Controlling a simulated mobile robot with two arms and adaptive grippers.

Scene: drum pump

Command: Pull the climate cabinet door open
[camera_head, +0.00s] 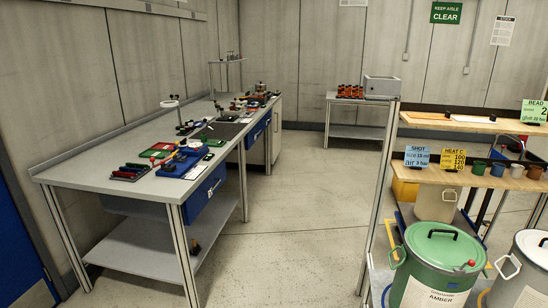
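No climate cabinet can be made out for certain in the head view. A blue panel (22,215) with a dark edge stands at the far left, cut off by the picture's edge; I cannot tell whether it is a cabinet or a room door. A pale grey cabinet-like side (276,130) shows at the far end of the long workbench, mostly hidden behind it. Neither of my grippers is in view.
The long workbench (95,178), with tools and blue drawers, runs along the left wall. A small table (345,131) with a grey box (381,87) stands at the back. Shelving (470,178) and a green-lidded drum (440,250) stand right. The middle floor (295,215) is clear.

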